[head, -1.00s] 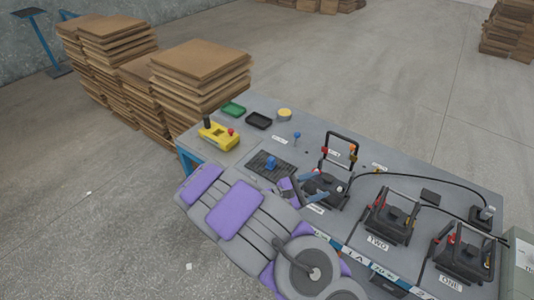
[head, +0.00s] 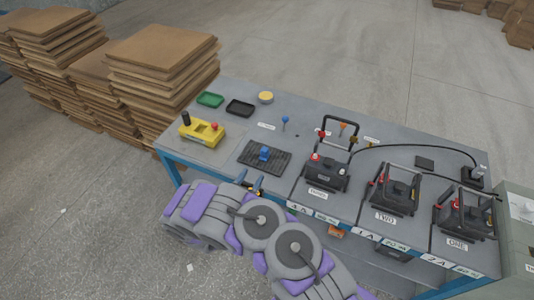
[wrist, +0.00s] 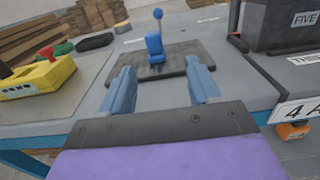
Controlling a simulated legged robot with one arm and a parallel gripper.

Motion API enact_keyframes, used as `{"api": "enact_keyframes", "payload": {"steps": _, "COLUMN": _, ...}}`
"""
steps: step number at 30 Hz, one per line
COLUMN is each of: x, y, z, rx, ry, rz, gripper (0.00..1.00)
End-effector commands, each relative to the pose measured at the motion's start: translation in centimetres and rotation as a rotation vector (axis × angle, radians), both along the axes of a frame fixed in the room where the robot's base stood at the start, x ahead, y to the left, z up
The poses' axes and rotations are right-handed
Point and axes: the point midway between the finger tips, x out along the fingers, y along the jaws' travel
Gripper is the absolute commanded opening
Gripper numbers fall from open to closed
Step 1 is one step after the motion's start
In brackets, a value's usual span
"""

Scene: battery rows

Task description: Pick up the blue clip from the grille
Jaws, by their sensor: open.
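The blue clip (head: 264,153) stands on the dark grille (head: 248,162) on the left half of the table. In the wrist view the clip (wrist: 154,46) shows ahead of my gripper (wrist: 161,88), roughly centred between its two blue fingers. My gripper is open and empty. The fingertips appear to reach the near edge of the grille (wrist: 176,67), with the clip beyond them and not between them. In the head view my gripper (head: 251,187) is at the table's front edge, on the near side of the grille.
A yellow control box (head: 203,132) stands left of the grille. Green (head: 210,99) and black (head: 240,107) trays and a blue-topped pin (head: 285,121) lie behind. Black battery units (head: 328,171) with handles and cables stand to the right. Board stacks (head: 163,70) stand beyond the table's left end.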

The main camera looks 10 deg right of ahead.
Motion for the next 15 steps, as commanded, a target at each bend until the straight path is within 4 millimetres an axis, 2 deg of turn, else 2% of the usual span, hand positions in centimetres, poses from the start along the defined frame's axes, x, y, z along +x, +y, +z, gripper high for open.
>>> {"api": "enact_keyframes", "payload": {"steps": 9, "x": 5.0, "y": -2.6, "z": -0.2, "rx": -0.009, "ry": -0.005, "rz": -0.003, "gripper": 0.62}}
{"api": "enact_keyframes", "payload": {"steps": 15, "x": 6.5, "y": -4.4, "z": -0.1, "rx": 0.000, "ry": -0.001, "rz": 0.000, "gripper": 0.62}}
